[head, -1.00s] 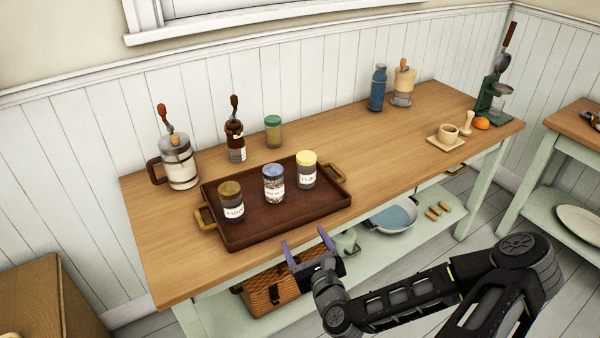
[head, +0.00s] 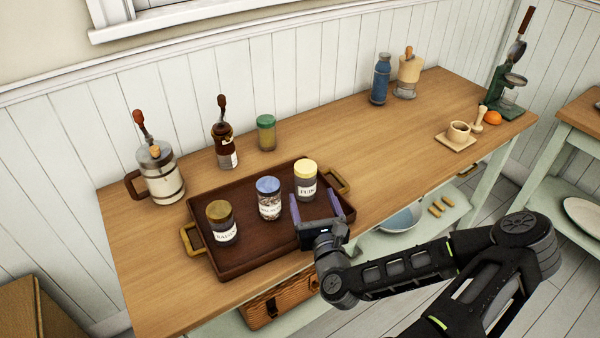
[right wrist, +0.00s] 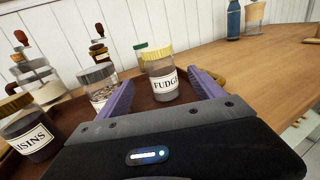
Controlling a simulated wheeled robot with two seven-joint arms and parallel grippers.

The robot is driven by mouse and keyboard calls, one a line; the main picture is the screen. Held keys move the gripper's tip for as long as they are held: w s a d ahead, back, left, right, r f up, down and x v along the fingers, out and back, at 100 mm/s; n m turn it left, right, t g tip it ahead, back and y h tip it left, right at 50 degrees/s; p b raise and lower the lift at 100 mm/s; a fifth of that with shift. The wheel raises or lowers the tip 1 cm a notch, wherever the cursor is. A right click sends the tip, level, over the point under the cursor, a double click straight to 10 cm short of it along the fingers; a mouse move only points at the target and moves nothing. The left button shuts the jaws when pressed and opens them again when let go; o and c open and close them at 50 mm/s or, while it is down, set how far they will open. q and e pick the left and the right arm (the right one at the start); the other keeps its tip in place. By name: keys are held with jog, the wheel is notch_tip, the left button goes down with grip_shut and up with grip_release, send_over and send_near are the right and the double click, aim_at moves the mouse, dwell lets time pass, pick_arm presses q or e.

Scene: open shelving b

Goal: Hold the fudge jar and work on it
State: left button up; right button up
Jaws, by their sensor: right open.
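The fudge jar (head: 305,181) has a yellow lid and a white label. It stands upright at the back right of the brown tray (head: 243,262). My right gripper (head: 322,207) is open, its purple fingers just in front of the jar and over the tray's front right part. In the right wrist view the fudge jar (right wrist: 161,78) shows between and beyond the two fingers, with nothing held. My left gripper is not in view.
A blue-lidded jar (head: 269,198) and a raisins jar (head: 221,222) stand left of the fudge jar on the tray.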

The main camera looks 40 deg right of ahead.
aim_at(308, 184)
jog(key=shift+s+a+r, duration=0.1)
jog(key=shift+s+r, duration=0.05)
jog(key=shift+s, duration=0.1)
jog(key=shift+w+d+f, duration=0.2)
jog(key=shift+w, duration=0.4)
jog(key=x, duration=0.4)
jog(key=shift+w+d+r, duration=0.1)
jog(key=shift+w+r, duration=0.05)
jog(key=shift+r, duration=0.1)
jog(key=shift+w+d+f, duration=0.1)
jog(key=shift+w+d, duration=0.05)
jog(key=shift+w, duration=0.1)
jog(key=x, duration=0.6)
jog(key=shift+p, duration=0.3)
grip_shut()
dwell(0.4)
